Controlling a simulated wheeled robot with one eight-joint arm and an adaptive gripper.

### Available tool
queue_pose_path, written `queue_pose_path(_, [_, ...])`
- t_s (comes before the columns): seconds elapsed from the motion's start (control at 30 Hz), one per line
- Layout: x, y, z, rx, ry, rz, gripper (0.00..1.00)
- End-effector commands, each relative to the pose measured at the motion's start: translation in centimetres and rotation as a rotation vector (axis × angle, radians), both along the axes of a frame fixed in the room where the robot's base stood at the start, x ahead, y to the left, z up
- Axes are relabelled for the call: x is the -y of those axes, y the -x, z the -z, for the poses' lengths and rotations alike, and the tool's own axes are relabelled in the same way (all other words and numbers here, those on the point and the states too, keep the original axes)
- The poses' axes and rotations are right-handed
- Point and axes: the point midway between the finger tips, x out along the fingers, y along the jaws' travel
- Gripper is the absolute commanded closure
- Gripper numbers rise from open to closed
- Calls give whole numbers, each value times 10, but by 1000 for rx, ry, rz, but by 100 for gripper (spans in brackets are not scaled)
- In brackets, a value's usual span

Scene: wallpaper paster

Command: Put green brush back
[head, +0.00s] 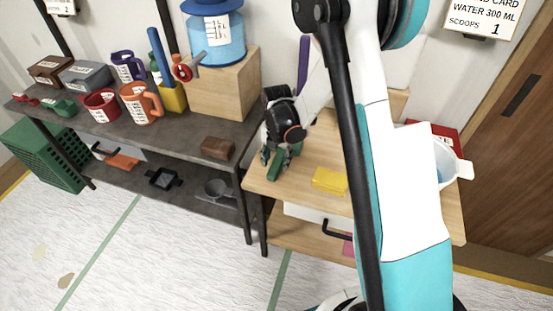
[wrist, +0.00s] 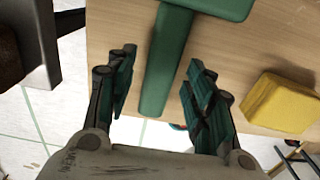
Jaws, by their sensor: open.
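The green brush (wrist: 165,62) lies on the light wooden table (wrist: 115,22), its handle pointing toward my gripper and its wider head at the top edge of the wrist view. My gripper (wrist: 162,88) is open, with one dark green finger on each side of the handle and visible gaps on both sides. In the head view my gripper (head: 279,158) is low over the left part of the wooden table. The green brush is hard to tell from the fingers there.
A yellow block (head: 330,180) lies right of my gripper. A white bucket (head: 448,172) stands at the table's right end. The dark table (head: 190,133) to the left holds a brown block (head: 217,148), mugs (head: 141,103), a yellow holder (head: 173,98) and a blue dispenser (head: 216,42).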

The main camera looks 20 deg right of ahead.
Motion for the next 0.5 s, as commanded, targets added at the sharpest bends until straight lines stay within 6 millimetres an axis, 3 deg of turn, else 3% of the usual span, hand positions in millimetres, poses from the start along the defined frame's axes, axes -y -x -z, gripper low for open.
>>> queue_pose_path(0.2, [-6, -1, -50, 0, 0, -2, 52])
queue_pose_path(0.5, [-6, -1, -108, 0, 0, 0, 52])
